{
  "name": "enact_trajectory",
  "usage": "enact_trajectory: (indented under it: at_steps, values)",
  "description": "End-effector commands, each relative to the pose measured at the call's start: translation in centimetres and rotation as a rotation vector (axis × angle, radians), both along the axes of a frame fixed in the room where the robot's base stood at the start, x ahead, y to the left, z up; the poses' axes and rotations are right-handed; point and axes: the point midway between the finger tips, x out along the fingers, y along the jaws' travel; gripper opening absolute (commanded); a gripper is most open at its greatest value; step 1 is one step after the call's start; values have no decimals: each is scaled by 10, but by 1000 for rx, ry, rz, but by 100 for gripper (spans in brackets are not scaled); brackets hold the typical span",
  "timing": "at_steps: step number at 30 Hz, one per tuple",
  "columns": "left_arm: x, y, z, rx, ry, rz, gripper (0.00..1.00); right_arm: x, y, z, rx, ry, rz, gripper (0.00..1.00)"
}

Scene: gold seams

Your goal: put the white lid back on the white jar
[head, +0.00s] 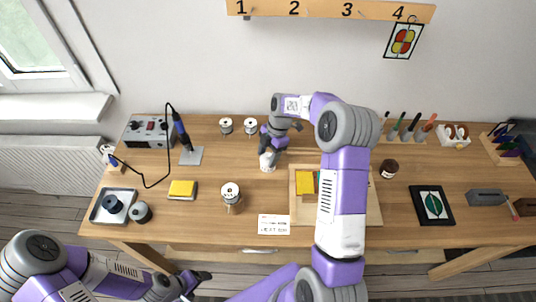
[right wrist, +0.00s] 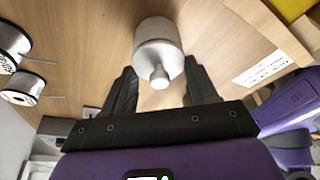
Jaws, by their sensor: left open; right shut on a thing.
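The white jar (head: 267,163) stands upright on the table, left of the wooden board; the right wrist view also shows its body (right wrist: 155,29). The white lid (right wrist: 158,58) with its round knob lies over the jar's mouth. My right gripper (right wrist: 160,88) is shut on the lid, with one dark finger on each side of it. I cannot tell whether the lid is seated or held just above the rim. In the head view my right gripper (head: 271,148) hides the top of the jar. My left gripper (head: 195,283) is open and empty, in front of the table's front edge.
Two spools (head: 226,126) (head: 250,127) stand behind and left of the jar. The wooden board (head: 374,213) with yellow pieces is at right, partly under my right arm. A soldering iron (head: 182,135) stands at left.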

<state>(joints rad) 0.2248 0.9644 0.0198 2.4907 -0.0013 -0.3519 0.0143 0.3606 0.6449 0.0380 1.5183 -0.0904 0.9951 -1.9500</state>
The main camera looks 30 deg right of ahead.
Motion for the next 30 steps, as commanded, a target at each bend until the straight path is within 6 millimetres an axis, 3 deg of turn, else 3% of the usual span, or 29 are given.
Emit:
enact_trajectory:
  at_steps: [14, 15, 20, 26, 30]
  values:
    - [0, 0, -1, 0, 0, 0, 80, -1, 0, -2, 0, 5, 0, 29]
    - [0, 0, -1, 0, 0, 0, 80, -1, 0, -2, 0, 5, 0, 62]
    - [0, 0, -1, 0, 0, 0, 80, -1, 0, -3, 0, 6, 0, 87]
    - [0, 0, -1, 0, 0, 0, 80, -1, 0, -2, 0, 5, 1, 88]
    - [0, 0, -1, 0, 0, 0, 80, -1, 0, -2, 1, 4, 0, 100]
